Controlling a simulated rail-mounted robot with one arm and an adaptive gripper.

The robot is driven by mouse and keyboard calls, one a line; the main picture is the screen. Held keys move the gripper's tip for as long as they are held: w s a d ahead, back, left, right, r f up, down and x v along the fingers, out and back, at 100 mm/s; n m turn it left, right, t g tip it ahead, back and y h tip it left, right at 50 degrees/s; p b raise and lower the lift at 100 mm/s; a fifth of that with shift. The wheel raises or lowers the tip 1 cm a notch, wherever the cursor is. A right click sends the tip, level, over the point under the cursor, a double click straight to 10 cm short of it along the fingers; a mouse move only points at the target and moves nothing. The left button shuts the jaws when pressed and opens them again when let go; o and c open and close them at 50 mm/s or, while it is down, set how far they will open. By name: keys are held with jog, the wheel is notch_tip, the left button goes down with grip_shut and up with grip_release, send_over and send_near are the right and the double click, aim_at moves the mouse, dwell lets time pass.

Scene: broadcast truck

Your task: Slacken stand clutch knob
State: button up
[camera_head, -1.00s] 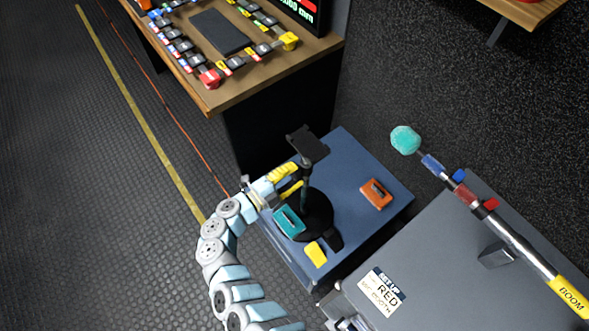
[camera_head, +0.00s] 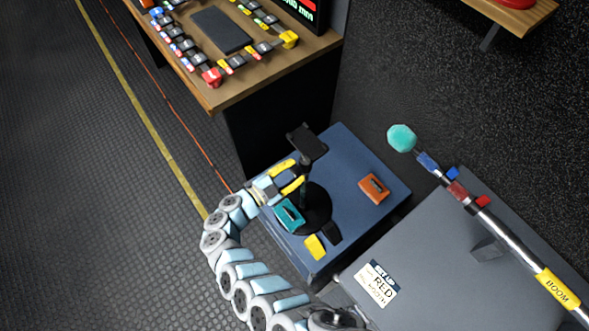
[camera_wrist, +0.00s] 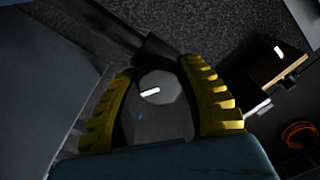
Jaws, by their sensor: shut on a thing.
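A black stand (camera_head: 305,177) with a flat plate on top and a round base rises from a blue case top. My gripper (camera_head: 290,175) reaches in from the left, its yellow fingers on either side of the upper post. In the wrist view, my gripper (camera_wrist: 157,90) is shut on the round grey clutch knob (camera_wrist: 155,86), which has a white mark on its face and sits between both fingers. The knob is too small to make out in the head view.
The blue case (camera_head: 345,160) also carries a teal item (camera_head: 288,215), an orange item (camera_head: 374,188) and a yellow item (camera_head: 315,246). A grey case (camera_head: 430,265) with a boom pole (camera_head: 515,248) stands at the right. A wooden desk (camera_head: 270,75) stands behind.

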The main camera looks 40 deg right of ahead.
jog(key=shift+f, duration=0.1)
jog(key=o, duration=1.2)
jog(key=shift+o, duration=0.2)
jog(key=w+a, duration=0.1)
jog(key=a, duration=1.1)
jog(key=shift+w, duration=0.25)
jog(key=shift+d, duration=0.1)
